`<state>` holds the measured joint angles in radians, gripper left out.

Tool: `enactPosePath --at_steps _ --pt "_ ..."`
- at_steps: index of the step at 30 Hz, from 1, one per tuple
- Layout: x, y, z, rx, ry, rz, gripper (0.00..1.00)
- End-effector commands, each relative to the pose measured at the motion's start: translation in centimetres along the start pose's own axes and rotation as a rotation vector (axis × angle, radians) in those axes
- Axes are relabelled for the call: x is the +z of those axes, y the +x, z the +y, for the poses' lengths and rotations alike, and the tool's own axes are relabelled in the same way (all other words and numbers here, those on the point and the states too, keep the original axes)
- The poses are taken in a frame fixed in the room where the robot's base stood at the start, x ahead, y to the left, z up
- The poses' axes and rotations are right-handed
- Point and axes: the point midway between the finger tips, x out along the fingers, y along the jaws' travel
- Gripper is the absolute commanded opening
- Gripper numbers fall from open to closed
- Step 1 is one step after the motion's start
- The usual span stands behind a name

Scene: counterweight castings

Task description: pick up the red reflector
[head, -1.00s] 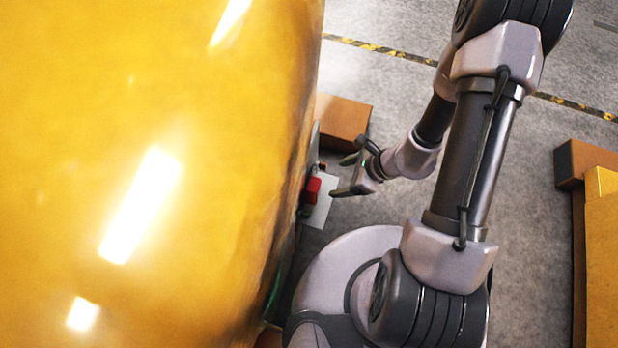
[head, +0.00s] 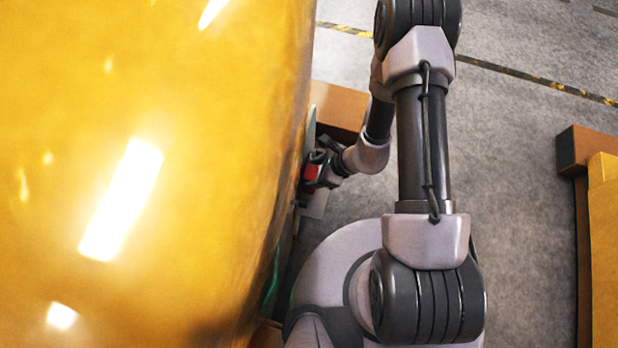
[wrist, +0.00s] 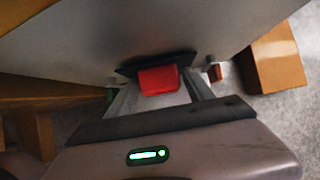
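The red reflector (wrist: 158,80) sits against a dark strip at the lower edge of a large grey surface in the wrist view. In the head view the red reflector (head: 311,172) shows only partly beside the yellow casting, behind my fingers. My gripper (wrist: 159,87) is open, with one finger on each side of the reflector. A narrow gap seems to show beside the fingers; I cannot tell whether either one touches it. In the head view my gripper (head: 318,170) is close against the side of the casting.
The big yellow casting (head: 150,120) fills the left of the head view. A brown block (head: 338,106) lies beyond my gripper. A white sheet (head: 317,206) is below the reflector. Brown and yellow blocks (head: 602,220) stand at right. Grey floor between is clear.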

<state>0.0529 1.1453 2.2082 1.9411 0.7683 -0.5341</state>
Motion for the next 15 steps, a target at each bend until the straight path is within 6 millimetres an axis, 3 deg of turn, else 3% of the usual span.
enactPosePath --at_steps 1,9,15 --pt "0.0 -0.01 0.0 0.0 0.0 0.0 0.49" --pt "-0.01 -0.02 0.0 0.0 0.0 0.0 0.0" --pt "0.0 -0.03 0.0 0.0 0.0 0.0 0.0"
